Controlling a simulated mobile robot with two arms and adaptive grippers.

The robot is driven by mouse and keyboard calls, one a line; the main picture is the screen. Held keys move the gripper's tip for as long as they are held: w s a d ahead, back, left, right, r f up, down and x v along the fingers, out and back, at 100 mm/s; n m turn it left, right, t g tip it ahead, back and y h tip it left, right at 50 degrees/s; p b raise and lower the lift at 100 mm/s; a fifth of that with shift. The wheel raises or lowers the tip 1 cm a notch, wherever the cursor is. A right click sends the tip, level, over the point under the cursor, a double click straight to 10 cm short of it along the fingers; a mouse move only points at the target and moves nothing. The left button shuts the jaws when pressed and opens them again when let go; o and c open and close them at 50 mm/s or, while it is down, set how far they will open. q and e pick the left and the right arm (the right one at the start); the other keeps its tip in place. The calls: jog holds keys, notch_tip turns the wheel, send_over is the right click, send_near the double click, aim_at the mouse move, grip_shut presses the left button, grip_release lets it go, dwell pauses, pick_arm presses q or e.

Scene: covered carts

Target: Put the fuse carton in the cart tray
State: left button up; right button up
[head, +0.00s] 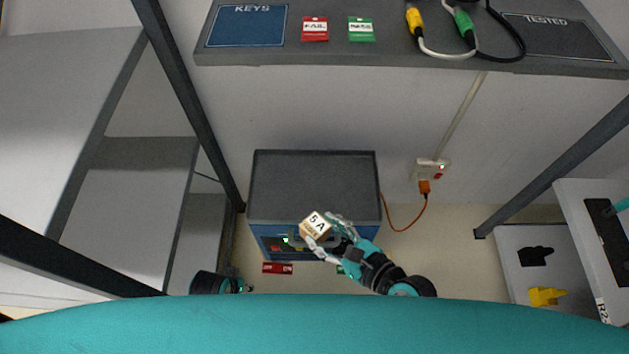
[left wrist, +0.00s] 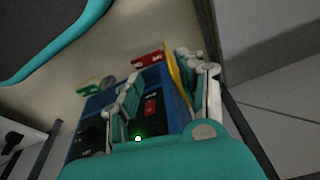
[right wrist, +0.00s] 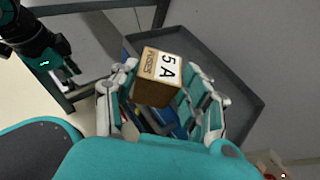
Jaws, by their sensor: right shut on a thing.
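The fuse carton (head: 316,224) is a small brown box with a white "5 A" label. My right gripper (head: 326,234) is shut on it. In the right wrist view the carton (right wrist: 156,77) sits tilted between the two fingers. The cart tray (head: 315,185) is a dark grey, rimmed top on a blue cart; its bare surface looks empty. In the head view the carton overlaps the tray's front edge; its height above it is hard to tell. My left gripper (left wrist: 164,92) has its fingers apart, facing the cart's blue front, which shows between them.
A shelf (head: 400,55) above the cart holds a "KEYS" mat, FAIL and PASS cards and cables. An orange lead (head: 408,225) runs from the cart to a wall socket (head: 431,169). Dark posts stand either side. A yellow strip (left wrist: 178,75) shows beside a left finger.

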jog(key=shift+w+a, duration=0.15)
jog(key=shift+w, duration=0.05)
jog(key=w+a+f+b, duration=0.1)
jog(key=w, duration=0.4)
jog(key=w+a+f+b, duration=0.1)
jog(key=w+f+b, duration=0.1)
jog(key=w, duration=0.3)
jog(key=w+a+f+b, duration=0.1)
jog(key=w+f+b, duration=0.1)
jog(key=w, duration=0.3)
pick_arm(q)
jog(key=w+v, duration=0.2)
jog(key=v, duration=0.6)
jog(key=w+r+v, duration=0.1)
jog(key=w+v, duration=0.1)
jog(key=v, duration=0.6)
jog(key=shift+s+t, duration=0.4)
pick_arm(e)
jog(key=shift+f, duration=0.1)
jog(key=o, duration=1.2)
jog(key=shift+f, duration=0.1)
